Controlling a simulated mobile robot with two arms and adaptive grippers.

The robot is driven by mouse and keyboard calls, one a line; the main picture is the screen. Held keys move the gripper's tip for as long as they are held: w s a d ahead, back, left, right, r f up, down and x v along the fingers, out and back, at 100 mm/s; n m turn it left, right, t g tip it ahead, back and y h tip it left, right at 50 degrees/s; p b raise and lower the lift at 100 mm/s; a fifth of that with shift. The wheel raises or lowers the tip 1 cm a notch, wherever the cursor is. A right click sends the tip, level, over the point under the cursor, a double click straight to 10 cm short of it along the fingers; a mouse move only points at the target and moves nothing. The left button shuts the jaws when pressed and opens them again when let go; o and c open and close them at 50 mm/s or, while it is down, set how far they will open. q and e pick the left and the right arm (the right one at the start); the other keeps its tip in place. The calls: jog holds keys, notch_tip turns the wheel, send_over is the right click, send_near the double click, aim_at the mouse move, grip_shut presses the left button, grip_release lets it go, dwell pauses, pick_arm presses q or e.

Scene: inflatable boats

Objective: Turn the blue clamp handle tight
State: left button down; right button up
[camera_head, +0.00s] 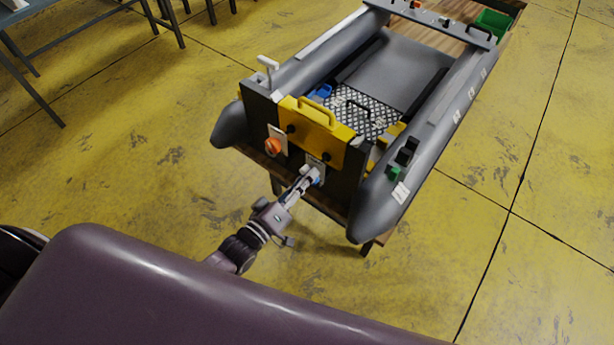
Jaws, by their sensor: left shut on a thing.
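The blue clamp handle (315,176) sits low on the dark transom board of the grey inflatable boat (232,122), on a pale plate (318,163). My left gripper (309,181) is at the blue handle and shut on it; the fingers hide part of the handle, so its exact angle cannot be told. An orange clamp handle (272,147) is on another pale plate to the left. A yellow plate with a handle (318,128) spans the top of the transom between them. My right gripper is not in view.
The boat rests on a wooden table (366,247). A green crate (493,22) stands at its far end. A small blue item (321,92) lies inside the boat. Grey tables (75,37) stand at the upper left. The yellow floor around the boat is clear.

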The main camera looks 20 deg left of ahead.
pick_arm(q)
jog(key=m, duration=0.7)
jog(key=shift+m+p, duration=0.3)
jog(key=c, duration=1.5)
grip_release()
